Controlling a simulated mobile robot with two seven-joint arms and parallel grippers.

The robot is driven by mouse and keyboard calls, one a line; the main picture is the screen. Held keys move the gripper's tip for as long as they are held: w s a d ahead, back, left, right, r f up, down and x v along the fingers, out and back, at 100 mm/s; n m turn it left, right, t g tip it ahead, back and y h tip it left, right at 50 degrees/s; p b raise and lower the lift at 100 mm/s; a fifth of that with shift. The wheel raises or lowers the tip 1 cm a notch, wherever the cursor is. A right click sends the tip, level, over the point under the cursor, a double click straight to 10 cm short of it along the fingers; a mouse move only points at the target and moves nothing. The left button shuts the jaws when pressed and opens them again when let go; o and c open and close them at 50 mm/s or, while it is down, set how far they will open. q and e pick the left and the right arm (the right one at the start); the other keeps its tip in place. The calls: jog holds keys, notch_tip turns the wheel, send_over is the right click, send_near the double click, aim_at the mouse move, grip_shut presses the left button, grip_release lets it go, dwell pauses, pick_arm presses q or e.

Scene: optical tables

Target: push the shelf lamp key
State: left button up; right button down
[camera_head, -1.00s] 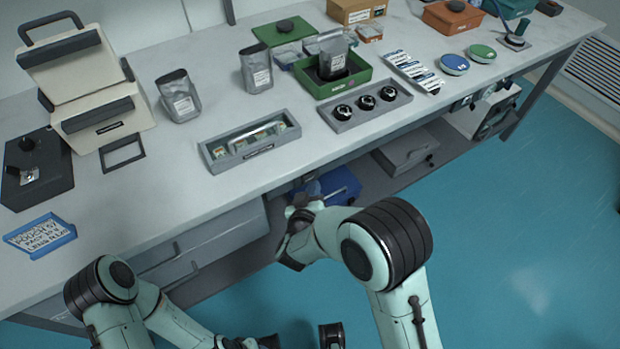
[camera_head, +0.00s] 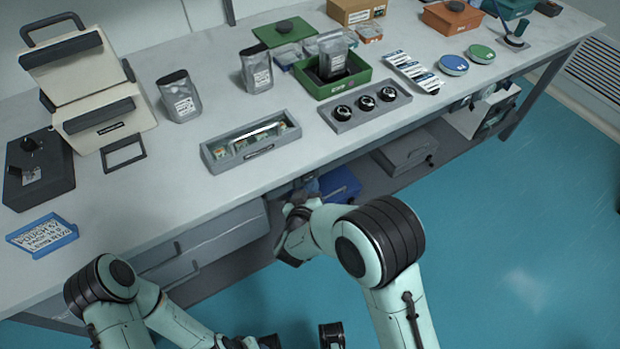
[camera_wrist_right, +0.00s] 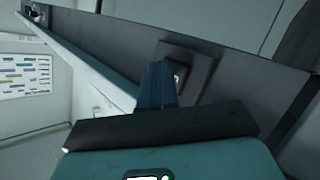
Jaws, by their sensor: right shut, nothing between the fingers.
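In the right wrist view, a square dark plate (camera_wrist_right: 188,68) sits on a long grey panel. A small pale key (camera_wrist_right: 179,76) shows on it, partly covered by my fingers. My right gripper (camera_wrist_right: 163,66) is shut and empty, its blue fingertips at the plate's left part. I cannot tell whether they touch the key. In the head view my right gripper (camera_head: 309,186) is at the bench's front, below the top; its fingers are mostly hidden by my wrist.
The bench top (camera_head: 330,150) overhangs the right hand. A blue bin (camera_head: 339,185) and a grey case (camera_head: 404,152) sit beneath it, to the hand's right. Drawers (camera_head: 205,245) are to its left. Pouches and trays stand on top. The floor at right is clear.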

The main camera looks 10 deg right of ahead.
jog(key=shift+s+d, duration=0.15)
jog(key=shift+s, duration=0.25)
jog(key=s+d+p, duration=0.1)
jog(key=s+d, duration=0.1)
jog(key=s, duration=0.3)
jog(key=shift+s, duration=0.35)
dwell(0.6)
